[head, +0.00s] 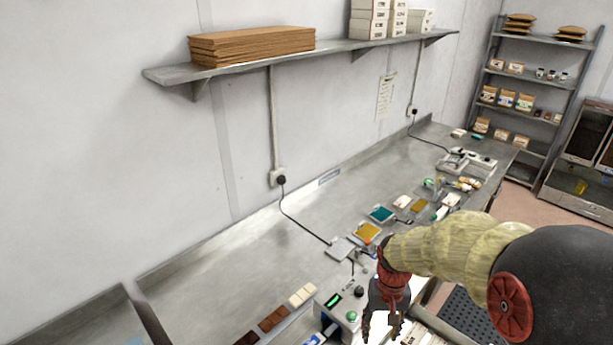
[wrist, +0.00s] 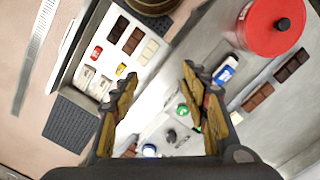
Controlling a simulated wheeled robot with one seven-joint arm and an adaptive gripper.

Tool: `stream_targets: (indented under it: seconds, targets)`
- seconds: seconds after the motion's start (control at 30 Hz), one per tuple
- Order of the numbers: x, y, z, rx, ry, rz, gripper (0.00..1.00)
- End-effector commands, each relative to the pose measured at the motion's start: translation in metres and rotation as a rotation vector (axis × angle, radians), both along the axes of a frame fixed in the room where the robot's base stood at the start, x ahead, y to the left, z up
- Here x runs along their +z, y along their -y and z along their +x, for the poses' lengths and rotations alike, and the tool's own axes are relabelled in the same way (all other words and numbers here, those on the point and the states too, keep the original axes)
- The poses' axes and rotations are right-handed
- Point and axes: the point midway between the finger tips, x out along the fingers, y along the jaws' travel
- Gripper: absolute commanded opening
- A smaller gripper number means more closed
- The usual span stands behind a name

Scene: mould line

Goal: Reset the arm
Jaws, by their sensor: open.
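My gripper (head: 383,325) hangs low at the front of the steel bench (head: 225,270), beside a small grey control box with a green display (head: 341,300). In the wrist view my gripper (wrist: 160,95) shows its two fingers spread apart, with nothing held between them. The control box with its green and dark knobs (wrist: 172,132) lies beyond and below the fingers in that view. My arm reaches in from the right in the head view and hides part of the bench's front edge.
Dark, brown and cream bars (head: 272,318) lie on the bench left of the box. A yellow pad (head: 367,232) and a teal pad (head: 381,214) lie farther back. A red round lid (wrist: 275,25) and a white tray with bars (wrist: 112,50) show in the wrist view. A wall shelf (head: 300,56) overhangs the bench.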

Motion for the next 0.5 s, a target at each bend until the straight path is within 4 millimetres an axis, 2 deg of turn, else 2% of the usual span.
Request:
stream_targets:
  seconds: [0.3, 0.5]
  targets:
    - [0.032, 0.000, -0.071, 0.069, 0.145, 0.001, 0.45]
    - [0.035, 0.000, -0.117, 0.093, 0.277, -0.005, 0.45]
